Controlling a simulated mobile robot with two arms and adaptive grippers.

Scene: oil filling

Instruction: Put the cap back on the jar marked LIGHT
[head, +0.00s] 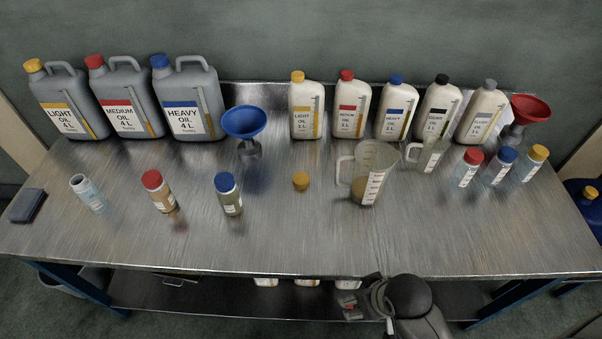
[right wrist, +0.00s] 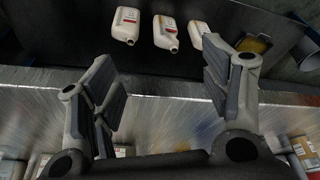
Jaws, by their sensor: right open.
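A yellow cap (head: 300,181) lies by itself on the middle of the metal bench. An uncapped clear jar (head: 90,195) stands at the left of the bench, its white-rimmed mouth exposed; its label is too small to read. To its right are a red-capped jar (head: 159,192) and a blue-capped jar (head: 229,195). My right gripper (head: 372,296) is at the front edge of the bench, right of the cap and apart from it. In the right wrist view the right gripper (right wrist: 165,95) has its fingers wide apart with nothing between them. My left gripper is not in view.
A measuring jug (head: 372,178) stands right of the cap. A blue funnel (head: 245,122) stands behind it to the left. Large oil cans, smaller oil bottles and a red funnel (head: 530,109) line the back. Capped jars (head: 498,168) stand at right. The front middle of the bench is clear.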

